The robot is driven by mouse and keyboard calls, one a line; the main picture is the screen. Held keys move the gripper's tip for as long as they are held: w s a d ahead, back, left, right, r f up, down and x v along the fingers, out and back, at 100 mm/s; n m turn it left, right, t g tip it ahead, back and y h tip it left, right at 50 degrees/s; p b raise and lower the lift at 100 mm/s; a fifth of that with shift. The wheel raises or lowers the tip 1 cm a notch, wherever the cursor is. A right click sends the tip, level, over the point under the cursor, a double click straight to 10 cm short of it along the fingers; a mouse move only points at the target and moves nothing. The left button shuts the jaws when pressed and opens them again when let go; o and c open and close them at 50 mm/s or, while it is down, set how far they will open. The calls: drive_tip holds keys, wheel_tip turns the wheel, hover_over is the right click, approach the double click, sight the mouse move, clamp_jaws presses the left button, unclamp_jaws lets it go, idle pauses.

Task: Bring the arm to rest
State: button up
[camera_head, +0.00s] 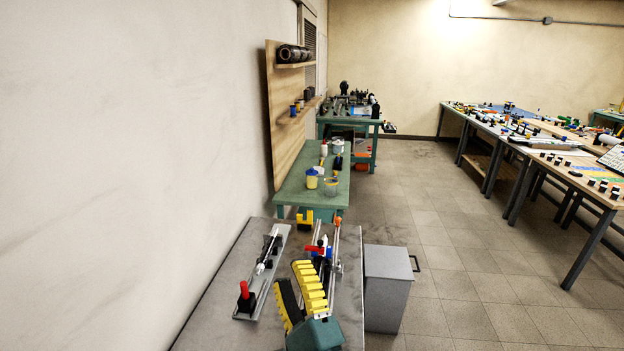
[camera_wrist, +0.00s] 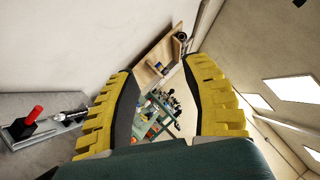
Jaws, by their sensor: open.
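My gripper (camera_head: 290,273) is above the grey bench (camera_head: 215,318) at the bottom of the head view. Its two yellow ribbed fingers point away toward the far end of the room. In the wrist view my gripper (camera_wrist: 158,72) shows its fingers well apart, with nothing between them. It touches nothing that I can see. The bench surface directly beneath it is partly hidden by the fingers and the green gripper body.
A rail fixture with a red-handled lever (camera_head: 245,292) lies left of my gripper. Red and blue parts (camera_head: 319,248) stand just beyond it. A grey cabinet (camera_head: 387,290) is to the right. A green table (camera_head: 297,187) stands ahead. The floor (camera_head: 440,230) is open.

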drive_tip(key=s+d+r+n+t+h, duration=0.2)
drive_tip(key=s+d+r+n+h, duration=0.15)
drive_tip(key=s+r+n, duration=0.95)
drive_tip(key=s+d+r+n+h, duration=0.3)
drive_tip(key=s+d+n+h, duration=0.15)
drive_tip(key=d+h, duration=0.2)
wheel_tip(320, 180, up, 26)
drive_tip(key=p, duration=2.6)
drive_tip(key=shift+f+n+y, duration=0.15)
drive_tip(key=shift+n+y, duration=0.15)
drive_tip(key=shift+n, duration=0.05)
drive_tip(key=shift+f, duration=0.1)
drive_tip(key=shift+c, duration=0.4)
